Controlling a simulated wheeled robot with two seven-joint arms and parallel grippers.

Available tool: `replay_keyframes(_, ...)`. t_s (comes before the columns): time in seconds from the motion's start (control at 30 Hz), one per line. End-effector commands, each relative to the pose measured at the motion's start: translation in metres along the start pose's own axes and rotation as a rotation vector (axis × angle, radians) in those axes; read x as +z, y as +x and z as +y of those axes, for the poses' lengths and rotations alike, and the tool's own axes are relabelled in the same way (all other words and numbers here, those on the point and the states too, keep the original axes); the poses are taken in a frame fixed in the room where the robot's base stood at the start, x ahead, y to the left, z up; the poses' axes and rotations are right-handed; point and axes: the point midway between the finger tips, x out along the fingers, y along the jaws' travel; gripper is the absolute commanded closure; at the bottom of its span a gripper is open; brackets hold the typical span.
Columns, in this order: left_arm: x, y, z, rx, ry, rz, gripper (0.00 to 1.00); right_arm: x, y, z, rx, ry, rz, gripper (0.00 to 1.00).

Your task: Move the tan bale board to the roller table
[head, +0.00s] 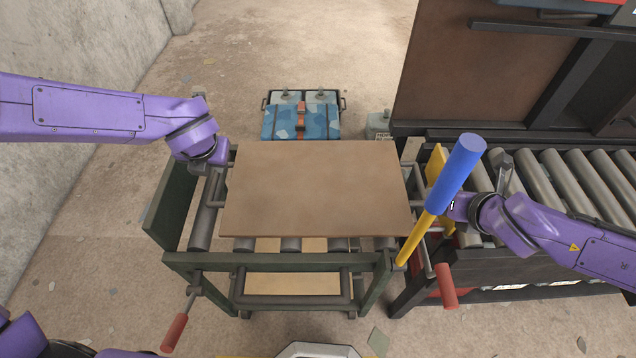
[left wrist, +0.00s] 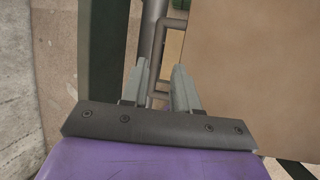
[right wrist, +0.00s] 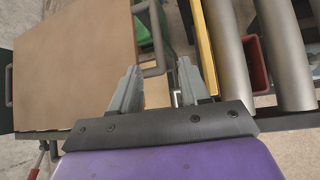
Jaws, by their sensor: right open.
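The tan bale board (head: 315,188) lies flat over the rollers (head: 205,215) of a green-framed stand, with a grey U-shaped handle at its left (head: 216,183) and right (right wrist: 152,52) sides. It also shows in the right wrist view (right wrist: 75,70). My left gripper (left wrist: 162,72) is open and empty by the board's left edge, with the left handle ahead of its fingers. My right gripper (right wrist: 157,78) is open and empty off the board's right edge, near the right handle. In the head view its fingertips are mostly hidden behind a blue-gripped lever.
A blue-gripped yellow lever (head: 458,172) rises between board and right arm. A dark-framed roller conveyor (head: 580,185) stands right, beneath a brown panel (head: 480,60). A blue patterned case (head: 301,121) sits behind the stand. Red-handled cranks (head: 174,332) jut out in front. Open floor lies behind.

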Motion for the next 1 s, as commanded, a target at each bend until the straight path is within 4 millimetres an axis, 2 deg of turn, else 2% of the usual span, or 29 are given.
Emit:
replay_keyframes(0.23,-0.001,-0.001,0.003,0.003,-0.005,0.001,0.71,0.002,0.001,0.003,0.004,-0.006,0.001,0.54)
replay_keyframes(0.37,-0.002,0.007,0.003,0.004,-0.005,0.004,0.71,0.001,0.008,0.001,-0.002,-0.007,0.003,0.54)
replay_keyframes(0.8,-0.001,0.085,0.001,0.002,0.0,0.003,0.71,0.0,0.085,0.001,0.0,-0.005,0.003,0.54)
replay_keyframes(1.0,-0.001,0.102,0.001,0.002,0.0,0.002,0.71,0.001,0.103,0.001,0.001,-0.003,0.0,0.54)
